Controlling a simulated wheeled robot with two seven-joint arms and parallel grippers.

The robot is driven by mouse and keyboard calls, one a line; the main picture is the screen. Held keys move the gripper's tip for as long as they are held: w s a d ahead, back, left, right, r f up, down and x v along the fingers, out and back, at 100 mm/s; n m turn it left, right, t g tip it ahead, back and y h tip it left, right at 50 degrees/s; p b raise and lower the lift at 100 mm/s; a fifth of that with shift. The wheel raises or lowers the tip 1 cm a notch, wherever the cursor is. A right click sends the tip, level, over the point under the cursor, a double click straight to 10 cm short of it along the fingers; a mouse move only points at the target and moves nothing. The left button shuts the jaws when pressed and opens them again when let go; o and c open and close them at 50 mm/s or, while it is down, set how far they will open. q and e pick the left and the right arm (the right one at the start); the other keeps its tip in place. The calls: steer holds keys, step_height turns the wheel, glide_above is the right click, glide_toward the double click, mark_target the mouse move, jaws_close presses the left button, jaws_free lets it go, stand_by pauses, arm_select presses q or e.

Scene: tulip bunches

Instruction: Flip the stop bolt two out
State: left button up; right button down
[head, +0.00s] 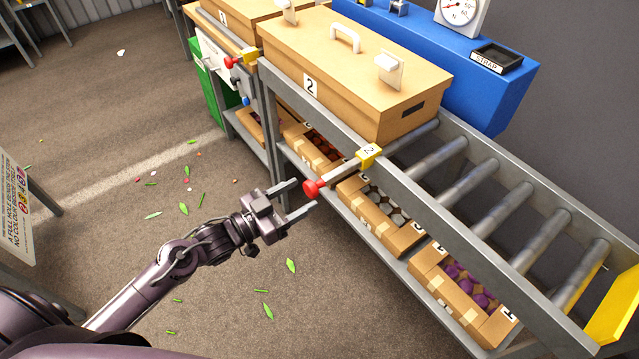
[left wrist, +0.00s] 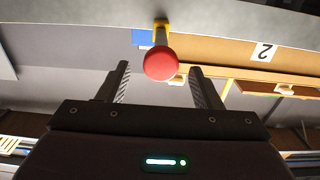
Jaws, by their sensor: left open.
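Stop bolt two is a rod with a red knob (head: 313,188) and a yellow block (head: 369,155) marked 2, mounted on the side rail of the roller conveyor. The rod sticks out from the rail toward my left gripper. My left gripper (head: 300,197) is open, its two fingers pointing at the knob. In the left wrist view the red knob (left wrist: 160,63) shows between and slightly beyond the fingertips, with no grip on it. The yellow block (left wrist: 161,27) shows behind it. My right gripper is not in view.
A cardboard box (head: 350,75) marked 2 with a white handle stands on the conveyor rollers (head: 465,150). Another bolt with a red knob (head: 230,62) is further back. Open cartons (head: 380,215) sit on the shelf below. A blue block (head: 500,95) with a dial stands behind. Leaves litter the floor.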

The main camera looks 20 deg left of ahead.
mark_target(307, 191)
arm_select(q)
steer(key=x, duration=0.5)
steer(key=shift+w+d+p, duration=0.25)
steer(key=shift+w+p, duration=0.05)
jaws_close()
steer(key=shift+p+v, duration=0.7)
steer(key=shift+v, duration=0.05)
steer(key=shift+s+a, duration=0.2)
steer(key=shift+s, duration=0.1)
steer(key=shift+w+f, duration=0.1)
steer(key=shift+f, duration=0.05)
steer(key=shift+c, duration=1.9)
jaws_free()
steer(key=o, duration=0.4)
steer(key=shift+a, duration=0.1)
